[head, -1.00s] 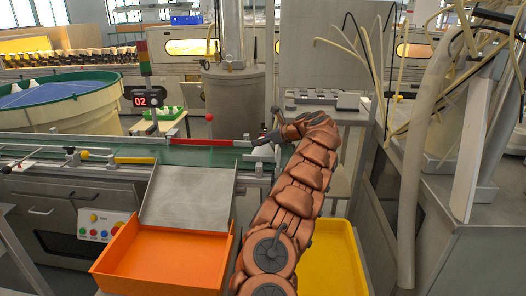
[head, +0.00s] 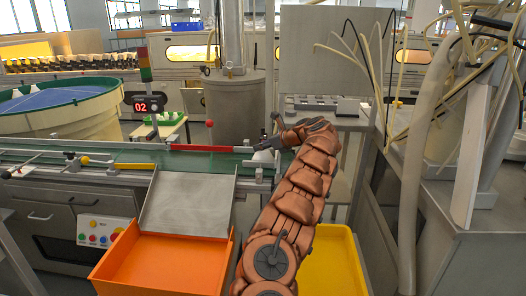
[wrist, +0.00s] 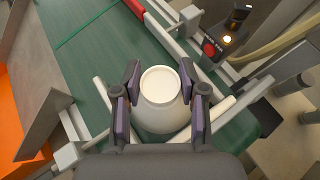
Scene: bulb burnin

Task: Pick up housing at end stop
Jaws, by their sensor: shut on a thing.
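A white, round housing (wrist: 161,113) stands at the end of the green conveyor belt (wrist: 77,49) in the wrist view. My gripper (wrist: 164,92) is shut on it, with one dark finger pad against each side. In the head view my gripper (head: 270,144) is at the right end of the belt, and a small part of the white housing (head: 263,146) shows beside it. The end stop is a pale bar (wrist: 240,97) close to the housing. The housing's lower part is partly hidden by the fingers and wrist.
An orange bin (head: 160,264) with a metal chute (head: 187,203) stands in front of the belt. A yellow bin (head: 336,262) is beneath my arm. A red guide bar (head: 200,148) runs along the belt's far side. A box with a red button (wrist: 210,50) stands near the belt end.

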